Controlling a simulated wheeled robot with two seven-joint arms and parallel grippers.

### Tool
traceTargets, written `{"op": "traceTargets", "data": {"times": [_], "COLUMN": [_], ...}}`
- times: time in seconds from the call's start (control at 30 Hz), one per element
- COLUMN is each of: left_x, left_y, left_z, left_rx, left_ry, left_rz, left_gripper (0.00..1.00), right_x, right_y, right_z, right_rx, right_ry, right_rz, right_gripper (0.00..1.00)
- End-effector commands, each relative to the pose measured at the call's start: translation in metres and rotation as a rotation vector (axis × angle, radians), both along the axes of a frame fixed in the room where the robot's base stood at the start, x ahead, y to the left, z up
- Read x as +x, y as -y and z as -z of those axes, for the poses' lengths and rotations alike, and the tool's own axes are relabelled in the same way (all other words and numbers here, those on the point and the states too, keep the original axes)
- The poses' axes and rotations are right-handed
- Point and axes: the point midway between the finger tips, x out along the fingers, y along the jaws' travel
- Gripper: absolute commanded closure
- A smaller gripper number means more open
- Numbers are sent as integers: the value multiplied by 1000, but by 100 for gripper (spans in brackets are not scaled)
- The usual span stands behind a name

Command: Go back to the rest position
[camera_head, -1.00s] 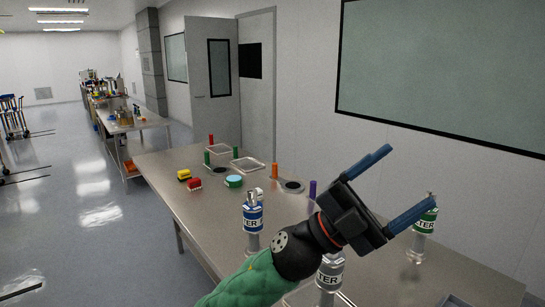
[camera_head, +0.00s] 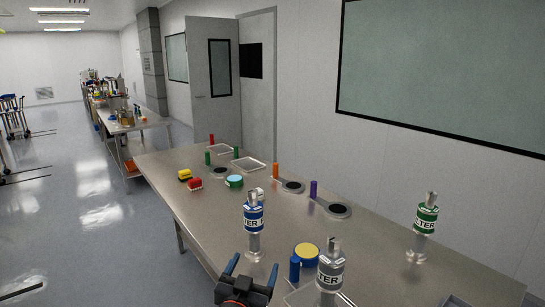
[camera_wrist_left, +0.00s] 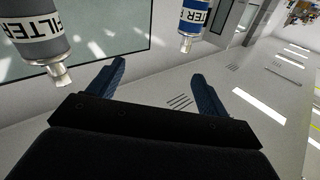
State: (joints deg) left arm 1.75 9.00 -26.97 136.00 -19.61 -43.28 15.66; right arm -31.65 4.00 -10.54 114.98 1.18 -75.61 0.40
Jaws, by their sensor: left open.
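My left gripper (camera_head: 251,276) is at the bottom of the head view, in front of the table's near edge. Its two blue fingers are apart with nothing between them. In the left wrist view the fingers (camera_wrist_left: 158,85) also stand open and empty. A blue-labelled filter vessel (camera_head: 253,220) stands upright just beyond the gripper, and it also shows at the top of the left wrist view (camera_wrist_left: 194,18). A grey-labelled filter vessel (camera_head: 330,268) stands to the right, large at the left of the wrist view (camera_wrist_left: 35,30). My right gripper is not in view.
The metal table (camera_head: 380,245) also bears a green-labelled filter vessel (camera_head: 425,220), a yellow-topped round piece (camera_head: 306,254), a blue cylinder (camera_head: 294,268), a red brush (camera_head: 194,184) and a yellow brush (camera_head: 185,174). Open floor (camera_head: 90,220) lies to the left.

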Motion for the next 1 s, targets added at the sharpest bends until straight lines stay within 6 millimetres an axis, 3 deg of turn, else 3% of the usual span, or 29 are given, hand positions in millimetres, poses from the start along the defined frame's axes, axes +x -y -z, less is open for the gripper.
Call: {"op": "traceTargets", "data": {"times": [0.1, 0.27, 0.53, 0.7, 1.0], "left_x": [-15, -46, -130, -182, -243], "left_y": [-27, -61, -113, -136, -158], "left_z": [56, 125, 229, 269, 302], "left_rx": [18, 48, 109, 141, 173], "left_ry": [-175, -405, -798, -990, -1185], "left_rz": [-54, -109, -165, -175, -173], "left_gripper": [22, 22, 22, 22, 22], "right_x": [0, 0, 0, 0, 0], "right_y": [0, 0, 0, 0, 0], "right_z": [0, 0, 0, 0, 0], "right_rx": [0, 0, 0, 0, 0], "right_ry": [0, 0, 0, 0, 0], "right_rz": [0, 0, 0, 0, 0], "right_gripper": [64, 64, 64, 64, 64]}}
